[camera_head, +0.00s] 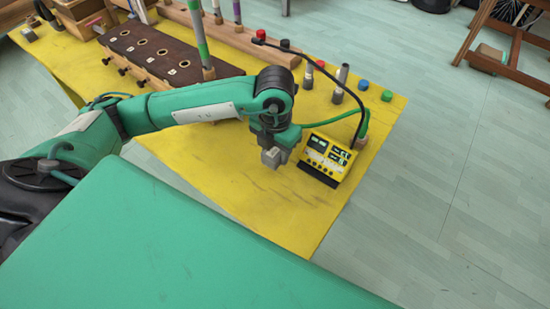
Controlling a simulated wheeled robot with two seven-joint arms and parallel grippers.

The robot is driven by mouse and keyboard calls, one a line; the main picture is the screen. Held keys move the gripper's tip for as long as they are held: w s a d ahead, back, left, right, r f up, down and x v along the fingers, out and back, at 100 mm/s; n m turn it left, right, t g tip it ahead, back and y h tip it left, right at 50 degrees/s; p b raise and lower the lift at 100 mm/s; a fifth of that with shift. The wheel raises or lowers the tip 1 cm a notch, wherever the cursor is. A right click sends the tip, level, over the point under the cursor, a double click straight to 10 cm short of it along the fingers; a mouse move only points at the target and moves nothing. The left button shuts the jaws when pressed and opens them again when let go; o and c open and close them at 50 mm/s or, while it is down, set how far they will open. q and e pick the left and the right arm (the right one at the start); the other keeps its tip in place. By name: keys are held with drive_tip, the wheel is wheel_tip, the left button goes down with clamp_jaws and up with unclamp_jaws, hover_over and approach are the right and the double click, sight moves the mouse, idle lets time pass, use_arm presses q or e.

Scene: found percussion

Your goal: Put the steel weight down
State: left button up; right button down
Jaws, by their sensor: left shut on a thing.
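My left gripper (274,151) points down over the right part of the yellow table (225,190), left of the yellow box with dark panels. It is shut on the steel weight (271,159), a small grey block at its tips. The arm and gripper hide part of the weight. I cannot tell whether the weight touches the table top or hangs just above it. My right gripper is not in view.
The yellow device (326,158) stands close right of the weight, with a black cable arching over it. A dark slotted wooden box (150,52) lies behind my arm. Several coloured caps and upright cylinders (340,84) stand at the back right. The table's front part is clear.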

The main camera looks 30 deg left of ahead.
sight(275, 160)
use_arm(q)
drive_tip(key=shift+f, duration=2)
drive_tip(key=shift+f, duration=0.1)
drive_tip(key=o, duration=1.2)
drive_tip(key=shift+c, duration=0.2)
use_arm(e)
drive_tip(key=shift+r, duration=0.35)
